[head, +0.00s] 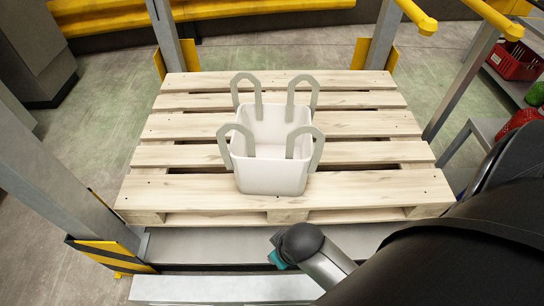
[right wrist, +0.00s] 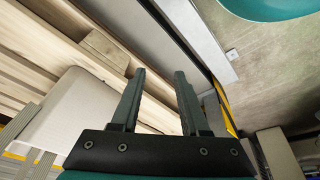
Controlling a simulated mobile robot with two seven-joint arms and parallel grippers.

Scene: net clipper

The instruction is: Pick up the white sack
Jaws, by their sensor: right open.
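The white sack (head: 270,172) stands upright and open-topped on the wooden pallet, toward its front middle. It has several grey-green loop handles sticking up, and its inside looks empty. In the right wrist view the sack (right wrist: 85,112) is at the left, beside my fingers and apart from them. My right gripper (right wrist: 159,73) is open, with nothing between its fingers. In the head view my right arm comes in from the right and ends in front of the pallet; its fingers cannot be made out there. My left gripper is not in view.
The slatted wooden pallet (head: 380,153) rests on a grey metal platform (head: 215,245). Metal posts with yellow guards stand around it. A yellow barrier (head: 130,22) runs behind. A red crate (head: 512,62) sits on a shelf at the right. The pallet around the sack is clear.

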